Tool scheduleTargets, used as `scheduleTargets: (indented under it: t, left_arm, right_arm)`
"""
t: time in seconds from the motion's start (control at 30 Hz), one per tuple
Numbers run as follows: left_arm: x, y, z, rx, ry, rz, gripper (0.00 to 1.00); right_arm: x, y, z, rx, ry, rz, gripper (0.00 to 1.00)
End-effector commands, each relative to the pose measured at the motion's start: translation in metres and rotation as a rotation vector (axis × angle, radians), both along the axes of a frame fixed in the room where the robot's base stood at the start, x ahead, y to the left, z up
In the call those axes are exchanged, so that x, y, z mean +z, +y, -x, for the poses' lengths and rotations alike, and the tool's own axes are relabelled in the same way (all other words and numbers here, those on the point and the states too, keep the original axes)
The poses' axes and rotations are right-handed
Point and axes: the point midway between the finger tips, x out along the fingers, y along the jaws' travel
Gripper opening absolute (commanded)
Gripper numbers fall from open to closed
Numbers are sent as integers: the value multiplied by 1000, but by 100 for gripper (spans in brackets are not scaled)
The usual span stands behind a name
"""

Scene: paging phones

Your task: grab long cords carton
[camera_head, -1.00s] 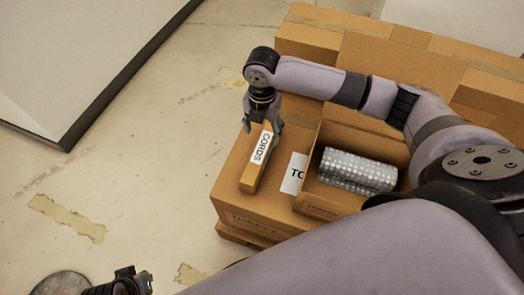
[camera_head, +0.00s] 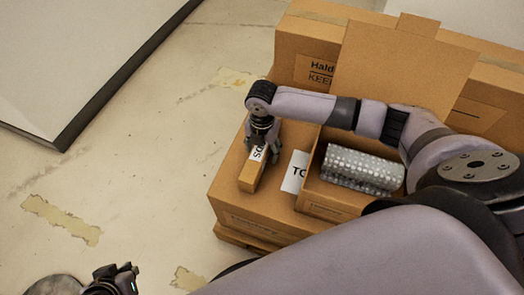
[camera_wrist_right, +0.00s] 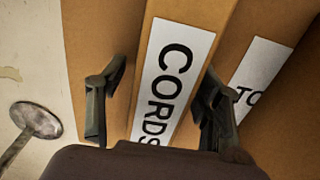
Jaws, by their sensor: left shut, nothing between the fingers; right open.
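The long cords carton (camera_head: 249,178) is a narrow brown box with a white label. It lies on a large brown box (camera_head: 240,208), left of an open box. My right gripper (camera_head: 262,147) is over the carton's far part and hides some of its label. In the right wrist view the carton (camera_wrist_right: 188,40) shows its "CORDS" label between the open fingers of my right gripper (camera_wrist_right: 158,105), one finger on each side. Whether the fingers touch it I cannot tell. My left gripper (camera_head: 122,276) is at the bottom left, away from the carton, shut and empty.
An open box (camera_head: 318,202) with bubble-wrapped rolls (camera_head: 360,170) stands right of the carton. A white label (camera_head: 294,172) reading "TO" lies between them. Bigger cartons (camera_head: 325,30) stand behind. The floor at left is mostly clear.

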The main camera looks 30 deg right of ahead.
Motion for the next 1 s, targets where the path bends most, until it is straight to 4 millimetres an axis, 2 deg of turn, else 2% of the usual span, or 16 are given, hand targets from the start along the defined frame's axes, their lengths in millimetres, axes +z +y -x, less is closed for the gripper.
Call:
scheduleTargets:
  t: [0.1, 0.33, 1.0]
  left_arm:
    - [2, -2, -7, -3, -30, 7, 0]
    - [2, -2, -7, -3, -33, 7, 0]
    - [2, -2, -7, -2, -32, 6, 0]
  right_arm:
    - [-4, 0, 0, 0, 0, 0, 60]
    - [-4, 0, 0, 0, 0, 0, 59]
    - [-4, 0, 0, 0, 0, 0, 14]
